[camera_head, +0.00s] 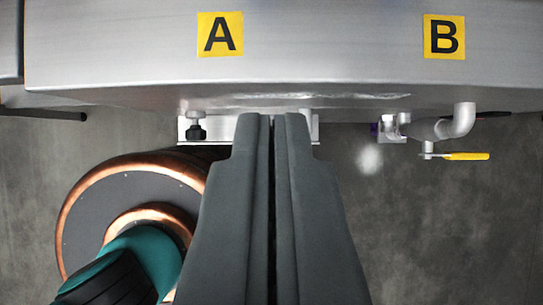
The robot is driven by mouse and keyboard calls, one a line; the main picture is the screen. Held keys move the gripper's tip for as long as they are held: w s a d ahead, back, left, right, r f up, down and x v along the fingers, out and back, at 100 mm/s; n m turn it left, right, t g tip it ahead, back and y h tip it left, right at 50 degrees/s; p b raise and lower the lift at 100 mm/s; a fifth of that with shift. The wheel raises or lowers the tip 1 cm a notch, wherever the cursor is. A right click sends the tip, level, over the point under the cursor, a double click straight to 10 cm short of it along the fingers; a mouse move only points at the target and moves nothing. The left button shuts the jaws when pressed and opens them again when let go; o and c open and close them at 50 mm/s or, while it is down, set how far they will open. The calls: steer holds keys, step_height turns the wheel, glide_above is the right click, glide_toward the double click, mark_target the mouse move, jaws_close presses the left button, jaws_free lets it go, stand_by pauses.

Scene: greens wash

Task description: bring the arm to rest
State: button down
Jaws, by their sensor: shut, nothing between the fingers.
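My gripper (272,118) is shut and empty. Its two long dark grey fingers lie side by side and reach up the middle of the picture. The fingertips show just below the lower edge of a metal basin (330,45); whether they touch anything there I cannot tell. A copper-rimmed round part (80,195) with a teal and black piece shows at the lower left, beside the fingers; it looks like part of my own body.
The basin front carries yellow labels A (220,34) and B (444,37). A pipe with a valve and yellow handle (467,156) sticks out below B. A metal bracket with a black knob (196,131) sits left of the fingertips. Grey floor (440,240) at right is clear.

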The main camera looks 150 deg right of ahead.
steer(key=s+a+r+m+t+h, duration=0.1)
steer(key=s+r+m+t+h, duration=0.3)
steer(key=s+r+m+t, duration=0.5)
step_height(320, 180, up, 6)
steer(key=s+t, duration=0.2)
steer(key=t, duration=0.1)
steer(key=shift+a+r+t+h, duration=0.2)
steer(key=shift+a+t+h, duration=0.1)
steer(key=shift+h, duration=0.1)
